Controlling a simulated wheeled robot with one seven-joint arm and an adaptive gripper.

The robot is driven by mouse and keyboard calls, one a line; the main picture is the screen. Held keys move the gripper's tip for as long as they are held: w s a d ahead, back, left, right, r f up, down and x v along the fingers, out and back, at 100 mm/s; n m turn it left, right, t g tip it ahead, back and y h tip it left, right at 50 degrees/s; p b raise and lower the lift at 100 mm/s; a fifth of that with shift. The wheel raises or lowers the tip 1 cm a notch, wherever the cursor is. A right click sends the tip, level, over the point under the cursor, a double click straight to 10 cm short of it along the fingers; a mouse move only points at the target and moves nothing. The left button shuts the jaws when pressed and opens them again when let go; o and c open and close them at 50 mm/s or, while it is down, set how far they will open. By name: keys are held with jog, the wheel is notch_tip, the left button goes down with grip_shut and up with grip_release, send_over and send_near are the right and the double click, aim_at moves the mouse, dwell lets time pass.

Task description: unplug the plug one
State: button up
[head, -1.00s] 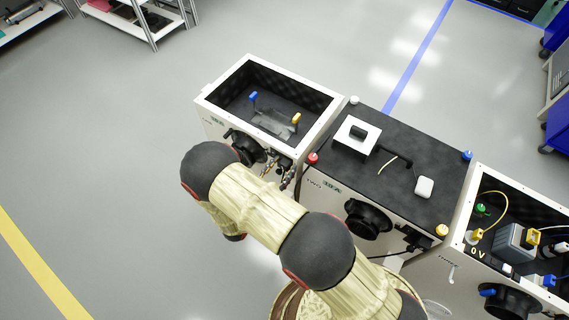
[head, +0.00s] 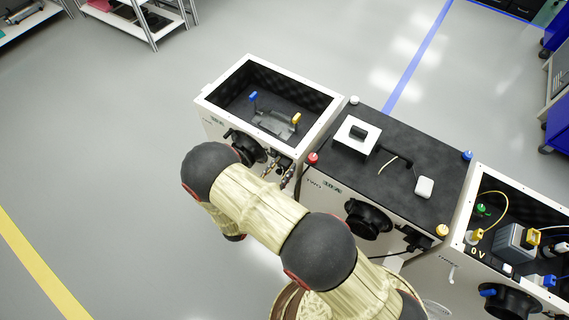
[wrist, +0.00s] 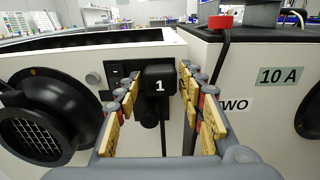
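The plug (wrist: 159,82) is a black block marked with a white "1". It sits against the white front of the left cabinet (wrist: 90,62) in the wrist view, with a dark stem hanging below it. My gripper (wrist: 160,76) is open, with one gold-padded finger on each side of the plug. The fingertips reach about level with the plug's sides, and narrow gaps seem to show between them and it. Whether either finger touches it I cannot tell. In the head view my arm hides most of this area, and the plug cannot be made out.
A round black vent (wrist: 42,118) is left of the plug. The middle cabinet (head: 395,165), labelled "TWO", stands close on the right, with a red knob (wrist: 220,22) and a black cable at its corner. Another open cabinet (head: 461,235) is farther right. Open floor lies to the left.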

aim_at(282, 168)
grip_shut()
dwell(0.6)
jog(key=shift+v, duration=2.95)
jog(key=shift+a, duration=0.1)
